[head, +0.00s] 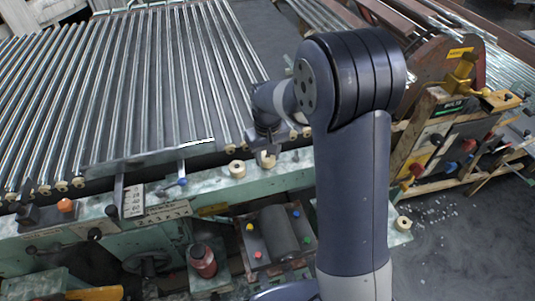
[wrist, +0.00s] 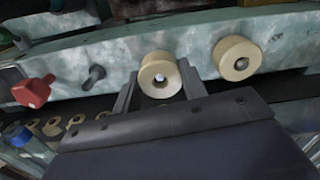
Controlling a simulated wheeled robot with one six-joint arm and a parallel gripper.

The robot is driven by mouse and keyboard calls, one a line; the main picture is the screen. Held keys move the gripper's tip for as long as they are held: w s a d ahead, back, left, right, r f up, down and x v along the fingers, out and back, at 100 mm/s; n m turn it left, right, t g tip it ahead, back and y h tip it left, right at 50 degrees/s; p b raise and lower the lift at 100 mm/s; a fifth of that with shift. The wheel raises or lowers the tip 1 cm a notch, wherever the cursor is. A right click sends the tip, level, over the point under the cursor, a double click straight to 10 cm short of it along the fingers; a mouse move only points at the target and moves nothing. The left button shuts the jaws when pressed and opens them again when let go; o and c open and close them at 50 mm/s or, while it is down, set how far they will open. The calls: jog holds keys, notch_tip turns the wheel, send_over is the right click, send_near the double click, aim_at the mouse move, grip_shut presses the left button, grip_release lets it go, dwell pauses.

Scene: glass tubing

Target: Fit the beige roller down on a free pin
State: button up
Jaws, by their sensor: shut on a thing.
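My gripper (wrist: 158,84) is shut on a beige roller (wrist: 149,65), with a finger on either side of it. A small bright spot shows in the roller's hole; I cannot tell whether the roller sits fully down. In the head view my gripper (head: 267,152) is low over the green rail, with the held roller (head: 268,161) partly hidden. A second beige roller (wrist: 228,52) sits beside it on the rail, with a grey pin end in its hole; it also shows in the head view (head: 236,169). A third roller (head: 403,223) lies on a green ledge at right.
The green rail (wrist: 290,35) carries a red knob (wrist: 33,91) and a dark peg or lever (wrist: 95,75). A bed of long glass tubes (head: 130,80) lies behind the rail. A tray with coloured knobs (head: 250,255) and a red jar (head: 203,261) stand in front.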

aim_at(268, 158)
jog(key=shift+f+b, duration=0.4)
jog(key=shift+f, duration=0.3)
jog(key=o, duration=1)
jog(key=shift+o, duration=0.2)
jog(key=shift+r, duration=0.15)
notch_tip(268, 158, up, 11)
jog(key=shift+f+b, duration=0.2)
jog(key=shift+b, duration=0.15)
jog(key=shift+f+p, duration=0.7)
jog(key=shift+f, duration=4.3)
jog(key=shift+f, duration=0.15)
